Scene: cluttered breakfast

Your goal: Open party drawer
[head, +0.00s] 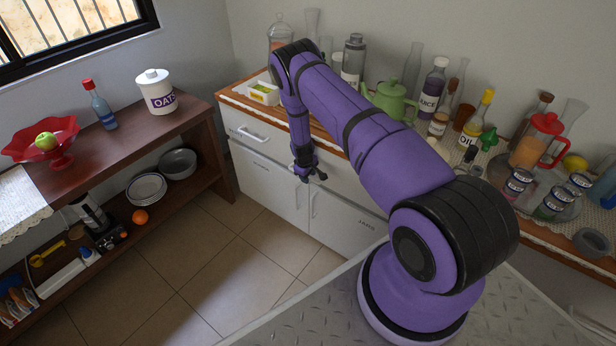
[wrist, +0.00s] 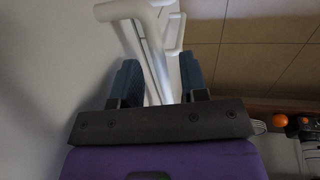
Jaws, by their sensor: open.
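My gripper (head: 309,174) hangs from the purple arm in front of the white cabinet (head: 275,187). The left drawer (head: 252,128), with a white bar handle, looks shut. Another drawer front (head: 342,177) is partly hidden behind my arm. Labels are too small to read, so I cannot tell which drawer is the party drawer. In the wrist view my gripper (wrist: 158,82) is open, with two dark blue fingers apart. A white handle (wrist: 148,52) shows in the gap between them. I cannot tell whether it touches either finger.
The cabinet's wooden top is crowded with bottles, a green kettle (head: 392,100) and jars. A brown shelf unit (head: 110,150) at left holds a red fruit bowl (head: 45,146), an oats jar (head: 156,92) and plates (head: 146,189). The tiled floor (head: 210,255) between is clear.

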